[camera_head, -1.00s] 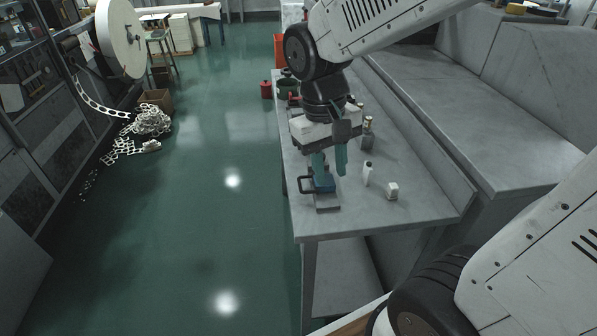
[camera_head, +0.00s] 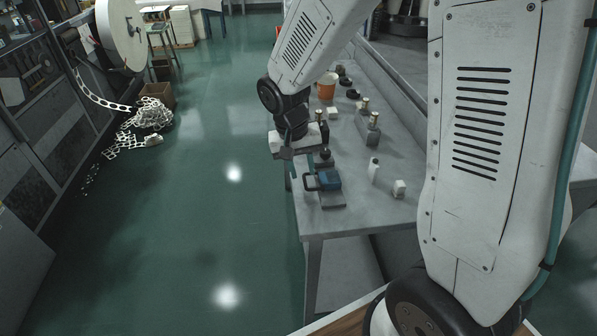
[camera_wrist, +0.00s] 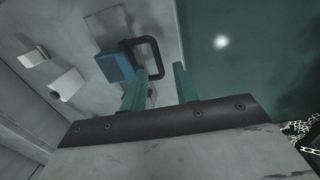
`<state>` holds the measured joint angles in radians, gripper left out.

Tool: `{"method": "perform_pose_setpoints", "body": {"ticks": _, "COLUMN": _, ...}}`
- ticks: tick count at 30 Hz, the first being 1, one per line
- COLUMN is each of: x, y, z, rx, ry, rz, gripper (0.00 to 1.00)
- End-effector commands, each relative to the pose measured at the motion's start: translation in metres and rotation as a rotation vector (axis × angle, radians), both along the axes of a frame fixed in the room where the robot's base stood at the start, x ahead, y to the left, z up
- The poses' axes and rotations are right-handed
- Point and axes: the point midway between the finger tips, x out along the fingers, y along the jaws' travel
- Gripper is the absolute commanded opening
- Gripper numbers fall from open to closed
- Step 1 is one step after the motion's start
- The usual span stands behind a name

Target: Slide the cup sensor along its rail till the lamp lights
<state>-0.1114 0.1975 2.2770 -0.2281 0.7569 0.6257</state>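The sensor is a blue block (camera_head: 329,180) with a black loop handle (camera_head: 310,182) on its left. It sits on a short grey rail (camera_head: 332,203) near the left edge of the bench. The wrist view shows the blue block (camera_wrist: 115,66) and its handle (camera_wrist: 151,44). My gripper (camera_wrist: 160,84) is open, with its teal fingers apart and nothing between them that I can see clearly. The near end of the handle shows beyond the gap. In the head view my gripper (camera_head: 300,166) hangs just behind and left of the block. I cannot make out a lamp.
Grey brass-topped bottles (camera_head: 373,130) and an orange bucket (camera_head: 327,86) stand farther back.

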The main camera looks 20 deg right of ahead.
Motion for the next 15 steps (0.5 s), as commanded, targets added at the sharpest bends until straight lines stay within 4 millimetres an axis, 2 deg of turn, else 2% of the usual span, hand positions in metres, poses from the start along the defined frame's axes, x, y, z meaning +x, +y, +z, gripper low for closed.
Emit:
{"method": "perform_pose_setpoints", "body": {"ticks": 4, "x": -0.0012, "y": -0.0019, "z": -0.0126, "rx": 0.0, "ry": 0.001, "rz": 0.0, "gripper": 0.3}}
{"method": "perform_pose_setpoints", "body": {"ticks": 13, "x": -0.0009, "y": -0.0014, "z": -0.0148, "rx": 0.001, "ry": -0.001, "rz": 0.002, "gripper": 0.3}}
{"method": "perform_pose_setpoints", "body": {"ticks": 15, "x": -0.0009, "y": -0.001, "z": -0.0147, "rx": 0.001, "ry": -0.001, "rz": 0.002, "gripper": 0.1}}
